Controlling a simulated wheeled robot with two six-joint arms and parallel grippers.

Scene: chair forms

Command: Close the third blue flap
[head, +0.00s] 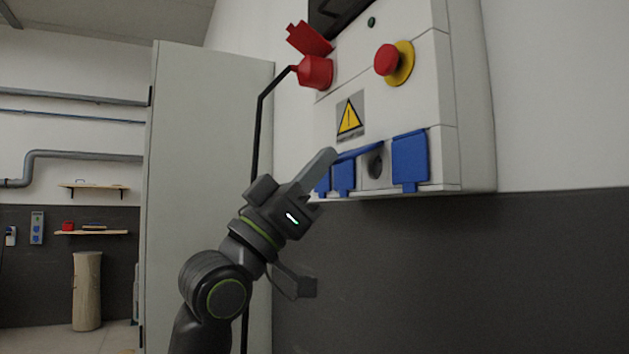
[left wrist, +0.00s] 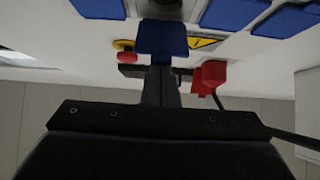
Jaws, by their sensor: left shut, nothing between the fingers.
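A white panel (head: 430,100) on the wall carries a row of blue flaps along its lower edge. The third blue flap from the left (head: 360,152) is raised, seen nearly edge-on, with its round dark socket (head: 376,163) uncovered. In the left wrist view, which looks upside down, this flap (left wrist: 162,38) sticks out in front of the fingers. The first (head: 322,185), second (head: 343,178) and fourth (head: 409,158) flaps hang down. My left gripper (head: 326,160) is shut and empty, its tips close to the raised flap; I cannot tell whether they touch. My right gripper is not in view.
Above the flaps are a yellow warning sign (head: 350,117), a red emergency button (head: 387,60) on a yellow ring, and a red socket (head: 314,72) with its lid up and a black cable. A tall grey cabinet (head: 205,150) stands left. Below the panel is bare dark wall.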

